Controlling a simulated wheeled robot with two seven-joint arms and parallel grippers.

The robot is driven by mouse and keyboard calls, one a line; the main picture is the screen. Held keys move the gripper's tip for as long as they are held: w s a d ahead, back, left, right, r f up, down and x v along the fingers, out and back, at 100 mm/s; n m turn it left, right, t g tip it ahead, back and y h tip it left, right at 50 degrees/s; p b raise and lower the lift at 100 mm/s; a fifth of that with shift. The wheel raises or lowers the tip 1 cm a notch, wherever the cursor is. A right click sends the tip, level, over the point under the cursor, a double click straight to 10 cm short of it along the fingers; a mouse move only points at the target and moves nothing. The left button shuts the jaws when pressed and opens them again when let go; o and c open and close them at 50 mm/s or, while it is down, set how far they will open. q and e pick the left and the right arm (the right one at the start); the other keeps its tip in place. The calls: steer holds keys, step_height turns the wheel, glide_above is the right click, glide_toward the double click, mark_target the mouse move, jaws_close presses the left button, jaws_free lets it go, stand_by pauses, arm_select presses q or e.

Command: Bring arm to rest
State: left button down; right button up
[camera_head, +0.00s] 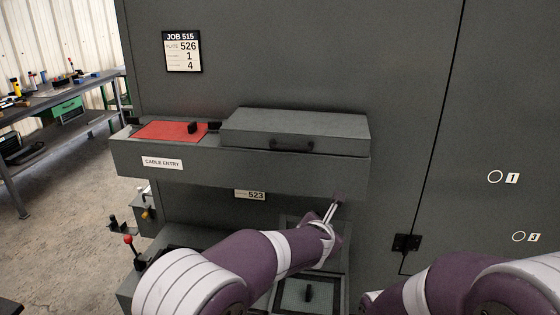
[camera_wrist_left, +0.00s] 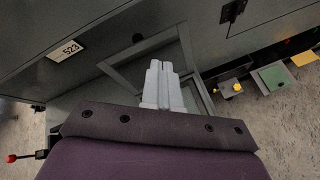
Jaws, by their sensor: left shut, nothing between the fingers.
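My left arm reaches in from the lower left in the head view. Its gripper (camera_head: 331,211) is below the front of the cable entry shelf (camera_head: 200,160), near the right end. In the left wrist view the two pale fingers (camera_wrist_left: 160,66) lie together, shut and empty, in front of a grey frame (camera_wrist_left: 120,78). I cannot tell whether they touch anything. Part of my right arm shows at the lower right of the head view; its gripper is out of the picture.
The shelf carries a red plate (camera_head: 168,130) and a closed grey lid (camera_head: 300,128) with a dark handle. A red-knobbed lever (camera_head: 128,240) stands at the lower left. A workbench (camera_head: 60,100) is at the far left. Open floor (camera_head: 70,220) lies between.

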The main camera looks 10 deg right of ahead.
arm_select(q)
steer(key=s+a+f+m+g+y, duration=0.1)
steer(key=s+a+f+m+g, duration=0.2)
steer(key=s+a+f+m, duration=0.5)
steer(key=s+a+f+m+g, duration=0.25)
steer(key=s+a+m, duration=0.25)
steer(key=m, duration=0.7)
steer(key=s+a+m+g+y, duration=0.2)
steer(key=s+a, duration=0.5)
steer(key=a, duration=0.4)
steer(key=s+a+m+g+y, duration=0.1)
steer(key=s+a+m+g, duration=0.1)
steer(key=s+a, duration=0.6)
steer(key=shift+a+r+m+y, duration=0.15)
steer(key=shift+a+m+y, duration=0.45)
steer(key=shift+a, duration=1.3)
